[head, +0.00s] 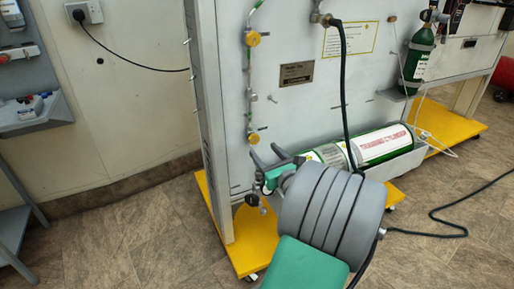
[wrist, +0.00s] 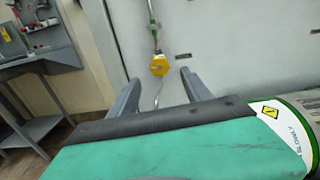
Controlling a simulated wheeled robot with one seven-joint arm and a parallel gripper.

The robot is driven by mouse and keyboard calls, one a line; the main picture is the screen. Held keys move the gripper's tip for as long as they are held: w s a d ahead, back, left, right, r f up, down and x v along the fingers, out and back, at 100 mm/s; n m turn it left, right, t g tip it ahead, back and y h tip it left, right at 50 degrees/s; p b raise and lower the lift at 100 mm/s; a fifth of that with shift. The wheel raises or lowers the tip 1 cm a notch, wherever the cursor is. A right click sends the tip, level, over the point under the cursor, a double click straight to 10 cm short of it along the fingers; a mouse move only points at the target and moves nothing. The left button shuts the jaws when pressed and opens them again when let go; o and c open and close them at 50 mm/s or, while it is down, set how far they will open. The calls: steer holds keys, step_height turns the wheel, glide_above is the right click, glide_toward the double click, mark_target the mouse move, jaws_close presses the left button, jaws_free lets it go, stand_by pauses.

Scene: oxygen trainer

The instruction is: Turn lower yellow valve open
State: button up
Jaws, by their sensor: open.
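The lower yellow valve (head: 253,138) sits on a thin pipe on the front of the grey panel. The upper yellow valve (head: 252,39) is higher on the same pipe run. My gripper (head: 264,151) is just below and to the right of the lower valve in the head view, with its two grey fingers apart and nothing between them. In the wrist view the yellow valve (wrist: 159,65) shows ahead, roughly centred between the tips of my gripper (wrist: 161,79). The fingers do not appear to touch it.
A green and white cylinder (head: 375,147) lies on a ledge right of my gripper. A black hose (head: 343,85) hangs down the panel near my arm. A small green cylinder (head: 418,62) is fixed at the right. A grey shelf (wrist: 38,61) stands left. Floor between is clear.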

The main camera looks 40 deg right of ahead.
mark_target(255, 140)
steer(key=b+x, duration=0.1)
steer(key=x, duration=0.5)
steer(key=shift+a+f, duration=0.1)
steer(key=shift+w, duration=0.25)
steer(key=shift+c, duration=0.4)
jaws_close()
